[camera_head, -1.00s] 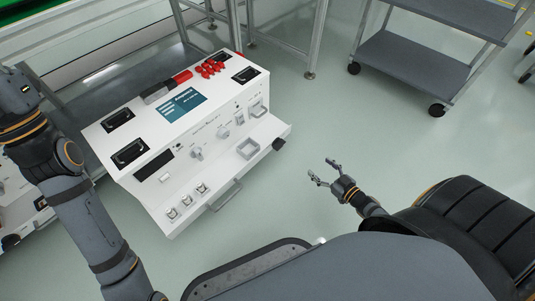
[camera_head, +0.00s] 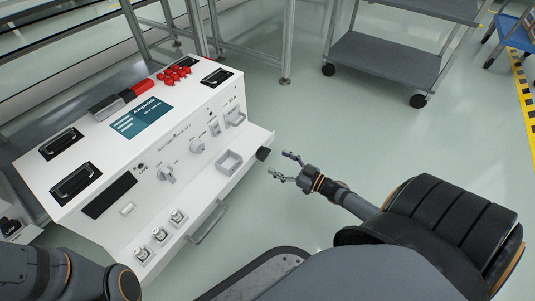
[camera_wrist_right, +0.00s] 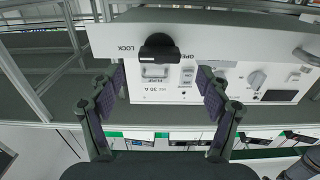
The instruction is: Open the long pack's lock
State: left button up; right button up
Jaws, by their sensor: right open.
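The long pack (camera_head: 150,150) is a white box with a sloped control panel, at the left of the head view. Its black lock knob (camera_head: 263,154) sits on the right end. In the right wrist view the knob (camera_wrist_right: 159,47) sticks out from the white end face, between the word LOCK and a partly covered word OPEN. My right gripper (camera_head: 280,164) is open and empty, just right of the knob. In the wrist view its fingers (camera_wrist_right: 160,85) stand on either side below the knob, apart from it. My left arm shows at lower left, its gripper out of frame.
The pack has a blue screen (camera_head: 141,118), red connectors (camera_head: 173,75), dials and a front handle (camera_head: 208,224). A grey cart (camera_head: 385,62) stands at the back right. The floor between pack and cart is clear.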

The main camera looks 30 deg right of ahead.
aim_at(267, 156)
jog(key=b+x, duration=0.3)
jog(key=x, duration=0.2)
jog(key=shift+w+a, duration=0.1)
jog(key=shift+w, duration=0.2)
jog(key=c, duration=1.2)
